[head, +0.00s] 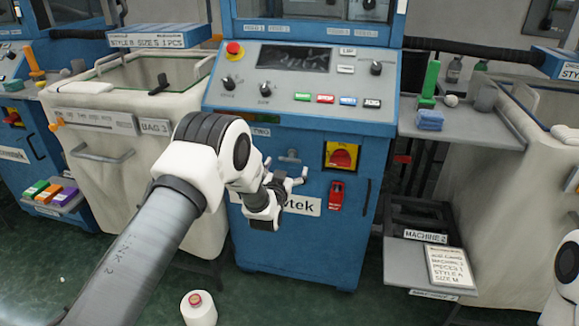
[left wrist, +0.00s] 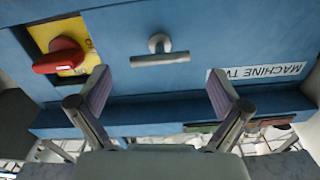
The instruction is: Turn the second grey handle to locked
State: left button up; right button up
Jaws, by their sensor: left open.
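The grey T-shaped handle (head: 289,156) is on the blue front of the middle machine, labelled as machine two. In the left wrist view the handle (left wrist: 160,58) has its bar lying about level, between and beyond my fingers. My left gripper (head: 289,178) is in front of the panel, just below the handle in the head view. In the left wrist view the left gripper (left wrist: 160,88) is open, with its fingers wide apart and nothing between them. The fingers look apart from the handle. My right gripper is out of view.
A red rotary switch on a yellow plate (head: 341,156) is right of the handle, with a red lock tag (head: 336,196) below. The control panel (head: 300,80) juts out above. A side shelf (head: 455,128) stands right, a fabric bin (head: 120,120) left. A yarn cone (head: 199,309) stands on the floor.

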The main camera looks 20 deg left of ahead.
aim_at(289, 160)
pick_arm(q)
jog(key=w, duration=0.4)
jog(key=shift+a+f, duration=0.1)
jog(key=shift+a, duration=0.2)
jog(key=shift+s, duration=0.1)
jog(key=c, duration=1)
jog(key=shift+n+b, duration=0.35)
jog(key=shift+n, duration=0.15)
jog(key=n+b, duration=0.1)
jog(key=n, duration=0.2)
jog(key=shift+n, duration=0.3)
jog(key=n+b, duration=0.1)
jog(key=n, duration=0.3)
jog(key=shift+n, duration=0.3)
jog(key=n+b, duration=0.1)
jog(key=n, duration=0.3)
jog(key=shift+n+b, duration=0.3)
jog(key=n+b, duration=0.1)
jog(key=n, duration=0.3)
